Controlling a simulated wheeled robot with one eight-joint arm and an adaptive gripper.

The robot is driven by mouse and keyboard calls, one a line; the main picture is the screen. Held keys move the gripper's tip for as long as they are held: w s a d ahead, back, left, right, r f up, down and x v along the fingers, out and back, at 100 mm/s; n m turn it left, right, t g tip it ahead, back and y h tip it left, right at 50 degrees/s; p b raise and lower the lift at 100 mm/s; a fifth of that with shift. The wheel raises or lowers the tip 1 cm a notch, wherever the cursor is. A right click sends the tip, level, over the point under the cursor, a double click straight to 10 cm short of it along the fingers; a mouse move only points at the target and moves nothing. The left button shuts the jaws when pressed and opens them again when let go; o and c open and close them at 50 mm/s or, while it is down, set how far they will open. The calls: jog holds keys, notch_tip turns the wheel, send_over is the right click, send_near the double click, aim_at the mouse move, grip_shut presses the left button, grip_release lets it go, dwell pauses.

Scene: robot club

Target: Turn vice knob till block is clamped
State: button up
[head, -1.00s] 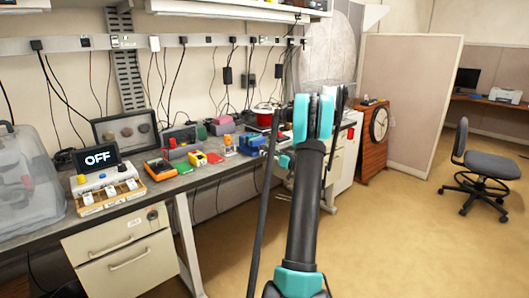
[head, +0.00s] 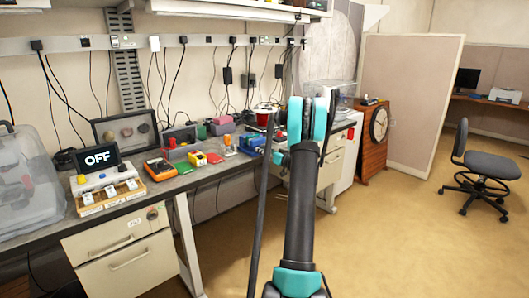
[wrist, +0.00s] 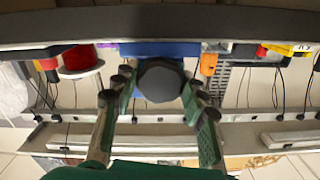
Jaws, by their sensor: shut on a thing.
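The blue vice (head: 250,143) stands at the right end of the workbench, partly hidden by my arm in the head view. In the wrist view, the vice body (wrist: 140,48) spans the top middle, and its dark, many-sided knob (wrist: 161,80) faces the camera. My gripper (wrist: 156,88) has its fingers on the left and right sides of the knob and is shut on it. In the head view, my arm hides the knob and most of the gripper. I cannot make out a block between the jaws or tell whether one is clamped.
A red spool (wrist: 80,60) and an orange item (wrist: 209,63) flank the vice. The floor right of my arm is open.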

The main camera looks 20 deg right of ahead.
jog(key=shift+c, duration=1)
jog(key=shift+m, duration=3.1)
jog(key=o, duration=1.2)
jog(key=shift+c, duration=0.2)
